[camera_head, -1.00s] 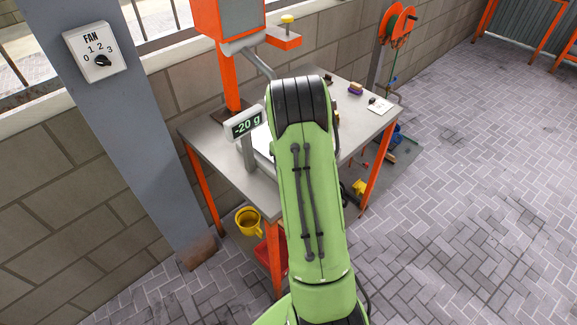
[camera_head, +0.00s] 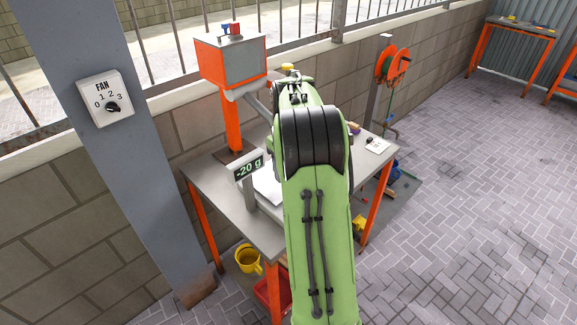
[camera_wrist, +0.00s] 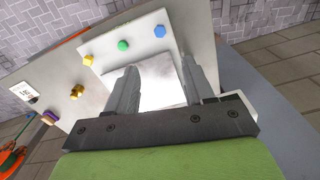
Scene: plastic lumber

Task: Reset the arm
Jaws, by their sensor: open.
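My gripper (camera_wrist: 161,70) is open in the wrist view, with its two grey fingers apart and nothing between them. It is above the light grey workbench, over a bright silvery plate (camera_wrist: 158,82) on a pale panel. In the head view my green arm reaches over the workbench (camera_head: 215,190) and hides my gripper and much of the bench top.
The scale display (camera_head: 248,167) reads -20 g. Yellow (camera_wrist: 88,59), green (camera_wrist: 123,45) and blue (camera_wrist: 159,31) pieces are on the pale panel. An orange machine (camera_head: 232,62) stands at the back. A yellow mug (camera_head: 248,259) and red bin (camera_head: 268,295) are below. Paved floor at right is open.

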